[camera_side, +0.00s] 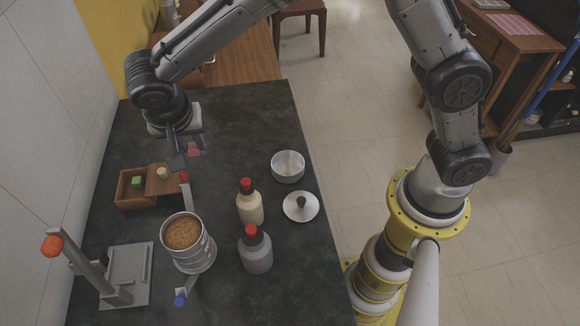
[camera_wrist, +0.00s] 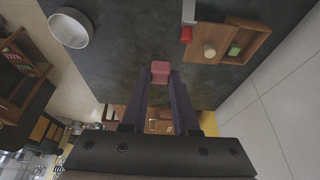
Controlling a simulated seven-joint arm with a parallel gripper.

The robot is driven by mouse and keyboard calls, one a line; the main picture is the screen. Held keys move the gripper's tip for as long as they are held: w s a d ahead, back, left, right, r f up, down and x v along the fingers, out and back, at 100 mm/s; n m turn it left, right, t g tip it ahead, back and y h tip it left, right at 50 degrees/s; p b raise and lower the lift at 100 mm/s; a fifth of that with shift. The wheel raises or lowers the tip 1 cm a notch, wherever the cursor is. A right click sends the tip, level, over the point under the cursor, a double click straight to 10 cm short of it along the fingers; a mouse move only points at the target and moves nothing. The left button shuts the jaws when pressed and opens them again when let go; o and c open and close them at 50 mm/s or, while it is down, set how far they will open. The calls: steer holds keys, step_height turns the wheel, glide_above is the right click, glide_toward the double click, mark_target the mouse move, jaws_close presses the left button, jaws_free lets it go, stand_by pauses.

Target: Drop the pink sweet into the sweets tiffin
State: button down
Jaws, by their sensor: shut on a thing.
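My gripper (camera_wrist: 160,78) is shut on the pink sweet (camera_wrist: 160,68), a small cube at the fingertips. In the side view my gripper (camera_side: 186,157) holds the pink sweet (camera_side: 195,147) above the dark counter, behind the wooden box. An open, empty-looking steel bowl (camera_side: 288,167) stands at the right of the counter; it also shows in the wrist view (camera_wrist: 70,30) at upper left. A steel canister (camera_side: 190,252) with brown contents (camera_side: 183,233) stands nearer the front. I cannot tell from any label which one is the sweets tiffin.
The wooden box (camera_side: 130,202) holds a green cube (camera_side: 137,181); a pale cylinder (camera_side: 161,172) sits on its flat side. Two red-capped bottles (camera_side: 249,208) (camera_side: 255,255) stand mid-counter. A steel lid (camera_side: 301,212) lies near the bowl. A grey stand (camera_side: 128,270) with an orange knob is at front left.

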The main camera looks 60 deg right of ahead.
steer(key=s+d, duration=0.6)
steer(key=d, duration=0.3)
steer(key=s+d, duration=0.5)
steer(key=d, duration=0.4)
step_height(320, 180, down, 6)
steer(key=shift+a, duration=0.15)
steer(key=c, duration=0.6)
jaws_free()
steer(key=v, duration=1.3)
steer(key=shift+s+r, duration=0.2)
steer(key=shift+r, duration=0.15)
steer(key=shift+a, duration=0.15)
